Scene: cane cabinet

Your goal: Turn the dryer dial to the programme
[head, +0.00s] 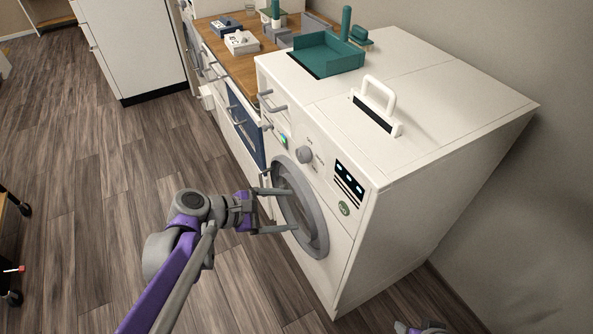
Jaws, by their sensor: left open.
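The dryer (385,215) is a white front-loading machine on the right, with a round grey door ring (322,238). Its round grey dial (305,154) sits on the upper front panel, between a small green-lit light (284,141) and a dark display (349,180). The dial's pointer setting is too small to read. My left gripper (293,210) is open and empty, below the dial and in front of the door. Its fingers overlap the door in the picture; contact cannot be told. A small part of my right arm's end (420,328) shows at the bottom edge; its fingers are unclear.
On the dryer top are a teal tray (335,55) and a white handle (380,92) over a dark slot. A wooden counter (235,62) with small items adjoins the dryer. Bar handles (270,103) stick out left of the dial.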

